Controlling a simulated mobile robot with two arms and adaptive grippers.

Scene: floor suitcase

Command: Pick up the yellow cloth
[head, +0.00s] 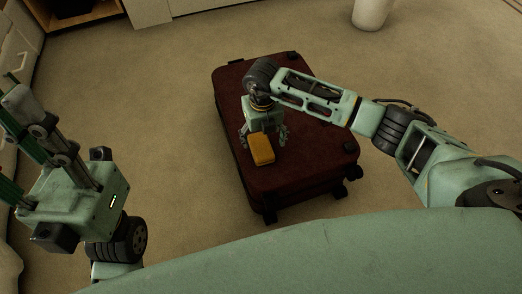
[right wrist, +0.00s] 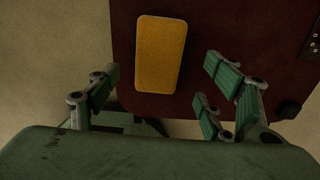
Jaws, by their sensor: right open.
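The yellow cloth (head: 261,149) is a small folded block lying on top of the dark red suitcase (head: 312,160). My right gripper (head: 264,139) is over the suitcase, right at the cloth, pointing down. In the right wrist view the cloth (right wrist: 160,54) lies ahead of and between the open fingers of the right gripper (right wrist: 162,83), with a gap on both sides. Nothing is held. My left gripper (head: 20,108) is at the left edge of the head view, raised away from the suitcase; its finger opening is not clear.
The suitcase lies flat on the beige carpet (head: 185,130), with wheels at its near and right corners. A white cylinder (head: 371,13) stands at the back right. Pale cabinets and an open wooden shelf (head: 75,18) line the back left. The floor around the suitcase is clear.

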